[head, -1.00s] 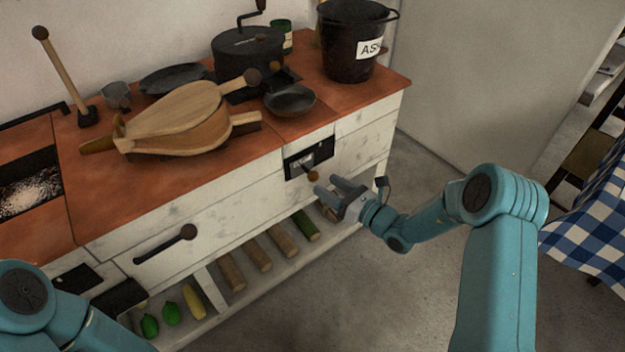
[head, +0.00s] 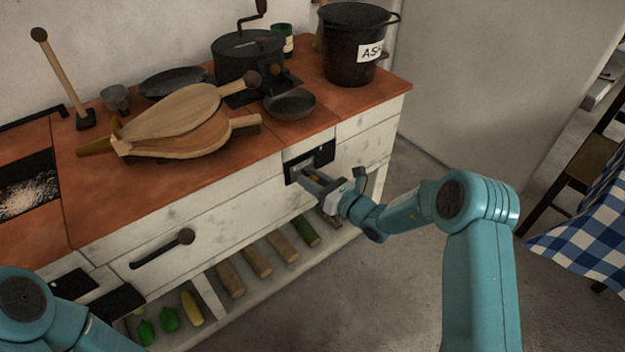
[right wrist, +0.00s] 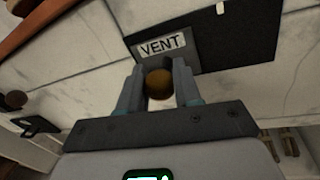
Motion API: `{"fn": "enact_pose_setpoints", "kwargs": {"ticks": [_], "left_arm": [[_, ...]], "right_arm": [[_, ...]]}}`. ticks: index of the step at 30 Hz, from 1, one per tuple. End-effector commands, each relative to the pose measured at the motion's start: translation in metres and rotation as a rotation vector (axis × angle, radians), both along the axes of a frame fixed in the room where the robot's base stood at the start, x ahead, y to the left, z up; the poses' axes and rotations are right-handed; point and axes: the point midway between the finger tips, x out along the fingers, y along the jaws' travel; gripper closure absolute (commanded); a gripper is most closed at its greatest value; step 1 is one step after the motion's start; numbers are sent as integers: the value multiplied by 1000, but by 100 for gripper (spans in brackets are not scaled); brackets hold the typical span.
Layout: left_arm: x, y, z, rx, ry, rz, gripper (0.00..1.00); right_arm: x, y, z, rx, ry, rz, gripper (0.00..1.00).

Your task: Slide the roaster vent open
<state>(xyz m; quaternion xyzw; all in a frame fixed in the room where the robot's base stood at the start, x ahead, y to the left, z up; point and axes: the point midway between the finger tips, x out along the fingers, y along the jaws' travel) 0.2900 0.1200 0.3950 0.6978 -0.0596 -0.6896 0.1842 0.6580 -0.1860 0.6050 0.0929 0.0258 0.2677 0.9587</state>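The roaster vent is a black plate (head: 323,154) on the white front of the counter, below the roaster (head: 249,56). In the right wrist view the plate (right wrist: 235,30) carries a white "VENT" label (right wrist: 161,46) and a round brown knob (right wrist: 158,84). My right gripper (right wrist: 156,80) has one finger on each side of the knob. I cannot tell whether the fingers touch it. In the head view the right gripper (head: 312,178) is at the vent and partly covers it. My left arm (head: 40,315) shows at the lower left; its gripper is out of view.
Wooden bellows (head: 180,135), a black pan (head: 290,103) and an ash bucket (head: 354,45) stand on the counter top. A handle (head: 162,248) sticks out further left on the front. Logs (head: 256,260) lie on the shelf below.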

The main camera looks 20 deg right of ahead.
Motion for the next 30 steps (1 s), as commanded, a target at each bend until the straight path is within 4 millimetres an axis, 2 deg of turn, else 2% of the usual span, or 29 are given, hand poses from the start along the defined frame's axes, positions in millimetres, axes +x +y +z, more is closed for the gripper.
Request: {"fn": "enact_pose_setpoints", "kwargs": {"ticks": [2, 9, 12, 22, 23, 24, 30], "left_arm": [[0, 0, -1, 0, 0, 0, 57], [0, 0, -10, 0, 0, 0, 57], [0, 0, -11, 0, 0, 0, 57], [0, 0, -11, 0, 0, 0, 57], [0, 0, -11, 0, 0, 0, 57], [0, 0, -11, 0, 0, 0, 57], [0, 0, -11, 0, 0, 0, 57]], "right_arm": [[1, -4, -1, -1, 0, -1, 100], [17, -47, -2, -2, -3, -3, 100], [21, -58, -2, -1, -1, -3, 100], [22, -64, 0, -1, 2, -7, 100], [22, -64, 0, -1, 1, -7, 57], [22, -64, 0, -1, 1, -7, 44], [22, -62, 0, -1, 1, -3, 42]]}}
